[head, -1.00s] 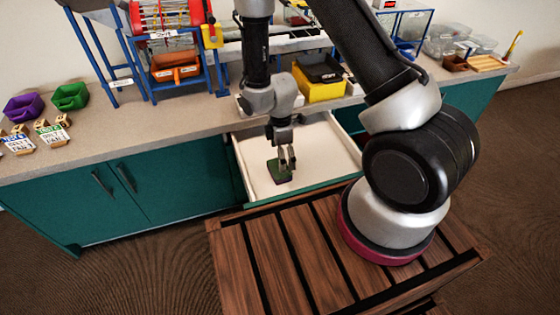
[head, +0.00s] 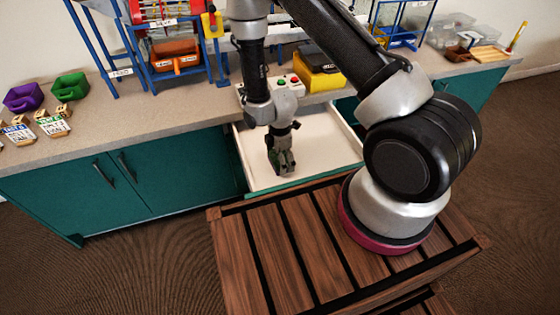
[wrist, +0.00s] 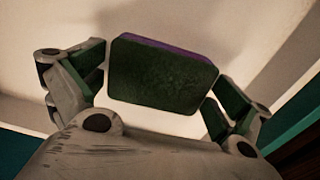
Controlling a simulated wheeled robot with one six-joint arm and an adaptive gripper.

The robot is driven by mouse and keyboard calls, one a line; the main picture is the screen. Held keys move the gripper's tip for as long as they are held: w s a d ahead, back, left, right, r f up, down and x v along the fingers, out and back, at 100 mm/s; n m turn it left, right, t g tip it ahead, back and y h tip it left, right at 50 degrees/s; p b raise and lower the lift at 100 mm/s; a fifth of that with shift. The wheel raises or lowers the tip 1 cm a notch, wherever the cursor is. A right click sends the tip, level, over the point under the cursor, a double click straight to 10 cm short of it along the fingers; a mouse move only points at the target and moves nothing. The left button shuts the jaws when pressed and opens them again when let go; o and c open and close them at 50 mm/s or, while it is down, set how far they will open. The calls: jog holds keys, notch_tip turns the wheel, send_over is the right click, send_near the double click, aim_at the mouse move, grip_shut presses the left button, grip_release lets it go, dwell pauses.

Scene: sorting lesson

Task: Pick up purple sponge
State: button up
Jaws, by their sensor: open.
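The purple sponge (wrist: 163,74) has a dark green scouring face and a thin purple edge along its top in the wrist view. It lies in the open white drawer. My gripper (wrist: 160,88) is open, with one finger on each side of the sponge. The left finger is close to the sponge's left edge, and the right finger is near its lower right corner. I cannot tell whether either touches it. In the head view my gripper (head: 281,167) points down into the drawer and largely hides the sponge.
The drawer (head: 325,150) has raised walls close around my gripper. The counter (head: 180,118) above holds a yellow box (head: 322,80), a button box (head: 288,84), an orange bin (head: 176,58), and purple (head: 24,98) and green bins (head: 71,87).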

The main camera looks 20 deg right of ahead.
jog(key=c, duration=0.4)
jog(key=shift+c, duration=0.2)
jog(key=shift+r, duration=0.1)
notch_tip(320, 180, up, 10)
jog(key=shift+f, duration=0.1)
jog(key=shift+c, duration=0.3)
